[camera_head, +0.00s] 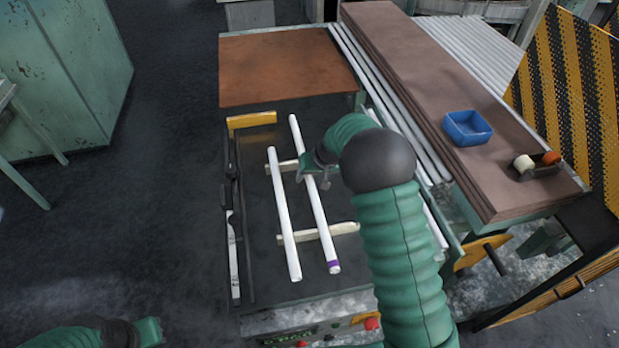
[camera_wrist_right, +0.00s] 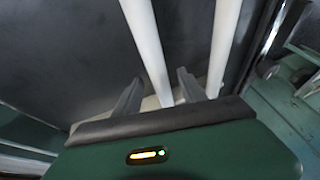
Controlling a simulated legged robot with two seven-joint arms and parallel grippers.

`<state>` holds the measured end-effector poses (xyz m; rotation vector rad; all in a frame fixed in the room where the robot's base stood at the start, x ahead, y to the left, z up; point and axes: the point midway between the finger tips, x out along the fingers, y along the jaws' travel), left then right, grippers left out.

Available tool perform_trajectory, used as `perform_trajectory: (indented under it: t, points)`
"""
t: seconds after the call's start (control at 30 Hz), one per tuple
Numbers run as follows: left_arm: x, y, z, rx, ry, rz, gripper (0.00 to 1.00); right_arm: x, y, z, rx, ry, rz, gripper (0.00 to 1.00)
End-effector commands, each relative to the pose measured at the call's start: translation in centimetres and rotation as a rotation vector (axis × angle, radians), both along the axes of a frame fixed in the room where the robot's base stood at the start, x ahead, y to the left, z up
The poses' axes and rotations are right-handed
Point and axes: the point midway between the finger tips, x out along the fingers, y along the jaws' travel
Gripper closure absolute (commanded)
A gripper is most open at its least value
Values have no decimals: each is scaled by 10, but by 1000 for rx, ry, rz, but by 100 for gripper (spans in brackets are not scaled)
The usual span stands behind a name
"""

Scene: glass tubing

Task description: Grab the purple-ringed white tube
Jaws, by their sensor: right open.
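The purple-ringed white tube (camera_head: 319,220) lies lengthwise across two pale bars on the dark bench, its purple ring near its near end. A plain white tube (camera_head: 283,215) lies to its left. My right gripper (camera_head: 314,174) is open at the far half of the ringed tube. In the right wrist view a white tube (camera_wrist_right: 149,45) runs between the open fingers (camera_wrist_right: 158,90), and another tube (camera_wrist_right: 225,40) passes outside the right finger. No ring shows there. My left gripper (camera_head: 150,331) is at the bottom left, away from the tubes; its jaws are unclear.
The pale support bars (camera_head: 338,230) lie under the tubes. A yellow bracket (camera_head: 252,120) stands at the bench's far left. To the right, a brown board (camera_head: 420,85) holds a blue tray (camera_head: 467,128) and a small dark holder (camera_head: 540,171). Open floor lies left of the bench.

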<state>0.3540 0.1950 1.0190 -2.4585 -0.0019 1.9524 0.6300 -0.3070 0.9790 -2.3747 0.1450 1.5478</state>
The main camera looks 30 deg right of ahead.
Motion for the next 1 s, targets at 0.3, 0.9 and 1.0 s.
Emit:
perform_trajectory:
  t: [0.3, 0.9, 1.0]
  points:
    - [0, 0, 0, 0, 0, 1, 100, -1, -2, 0, 2, -1, 0, 80]
    - [0, 0, -1, 0, 0, 1, 100, 0, -3, 2, 1, -1, 0, 100]
    - [0, 0, -2, 0, 0, 0, 100, 0, -3, 9, 1, -3, -1, 100]
